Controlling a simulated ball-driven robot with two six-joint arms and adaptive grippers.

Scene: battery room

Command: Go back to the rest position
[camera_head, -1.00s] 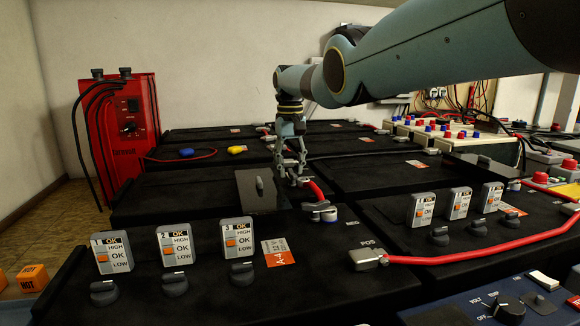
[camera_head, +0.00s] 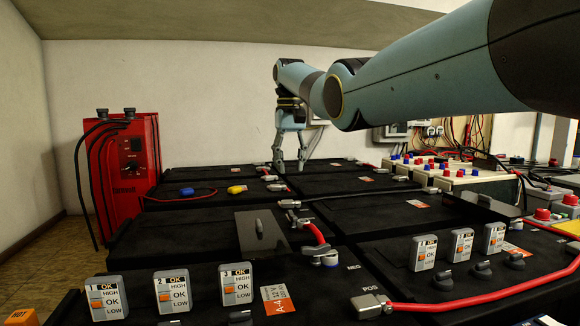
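My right gripper (camera_head: 290,165) hangs pointing down from the blue-grey arm that comes in from the upper right. Its two fingers are apart, and I see nothing between them. In the picture it stands above and behind the metal clamp (camera_head: 290,204) at the end of a short red cable (camera_head: 314,233), with a gap between them. The cable's other end meets a terminal (camera_head: 326,258) on the black battery block. My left gripper is not in view.
Black battery blocks (camera_head: 180,220) fill the middle, with several meters (camera_head: 174,292) and knobs in front. A red charger (camera_head: 128,165) stands at the left. A control box (camera_head: 460,178) and wiring are at the right. Air above the blocks at left is clear.

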